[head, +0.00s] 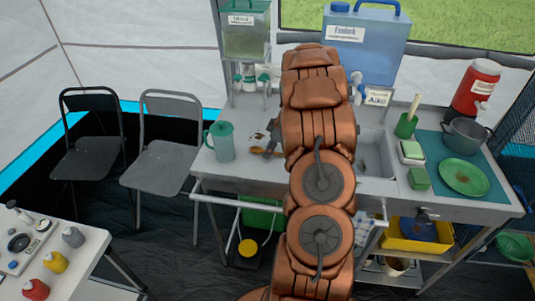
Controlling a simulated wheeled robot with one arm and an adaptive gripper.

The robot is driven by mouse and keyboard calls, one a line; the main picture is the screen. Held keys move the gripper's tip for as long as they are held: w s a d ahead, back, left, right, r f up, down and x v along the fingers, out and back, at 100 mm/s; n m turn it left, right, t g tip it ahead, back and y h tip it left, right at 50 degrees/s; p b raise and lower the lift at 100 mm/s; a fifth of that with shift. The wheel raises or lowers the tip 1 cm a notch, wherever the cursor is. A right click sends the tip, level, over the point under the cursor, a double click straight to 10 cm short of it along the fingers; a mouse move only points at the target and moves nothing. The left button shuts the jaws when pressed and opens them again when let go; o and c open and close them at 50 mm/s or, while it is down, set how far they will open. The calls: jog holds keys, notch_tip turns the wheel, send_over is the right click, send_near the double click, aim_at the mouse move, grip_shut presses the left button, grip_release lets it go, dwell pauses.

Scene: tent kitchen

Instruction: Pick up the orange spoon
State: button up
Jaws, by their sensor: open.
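An orange-brown object that looks like the orange spoon (258,151) lies on the grey counter, just left of my copper arm. It is small, and its right end is close to my gripper and partly covered. My gripper (272,141) shows as a small dark grey shape at the arm's left edge, over the counter and right beside the spoon. It is open. The arm hides much of it, and I cannot tell whether its fingers touch the spoon or are around it.
A teal pitcher (221,141) stands left of the spoon on the counter (235,178). Right of my arm are a sink (374,155), a green cup (406,126) and a green plate (464,176). A blue water container (366,45) stands behind. Two chairs (170,150) stand left.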

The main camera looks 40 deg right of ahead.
jog(key=shift+c, duration=0.2)
jog(key=shift+f, duration=0.1)
grip_shut()
jog(key=shift+r+p, duration=0.3)
jog(key=shift+p, duration=0.25)
